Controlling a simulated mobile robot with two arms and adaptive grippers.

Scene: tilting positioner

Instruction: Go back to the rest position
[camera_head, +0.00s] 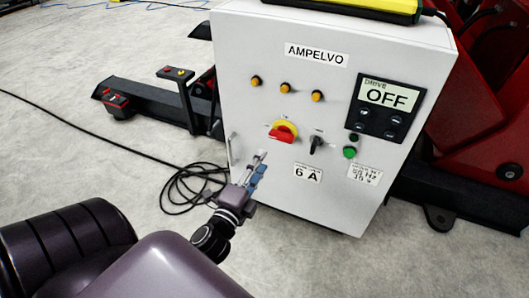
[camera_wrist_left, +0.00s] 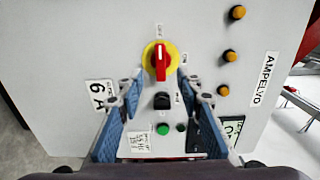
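My left gripper (camera_head: 257,166) is in front of the lower left part of a grey control cabinet (camera_head: 245,60), left of the "6 A" label. In the left wrist view the left gripper (camera_wrist_left: 160,90) has its two blue-padded fingers spread wide, with nothing held between them. Beyond the fingers I see the red handle on a yellow disc (camera_wrist_left: 160,62), which also shows in the head view (camera_head: 283,131). A black selector knob (camera_wrist_left: 161,101) and a green button (camera_wrist_left: 180,127) also show there. The gap to the panel is hard to judge. My right gripper is not in view.
The cabinet has a display reading OFF (camera_head: 387,97), several amber lamps (camera_head: 285,88) and a side handle (camera_head: 233,149). A black cable (camera_head: 190,186) lies coiled on the floor at left. Red and black machinery (camera_head: 480,140) stands behind. The floor at far left is mostly clear.

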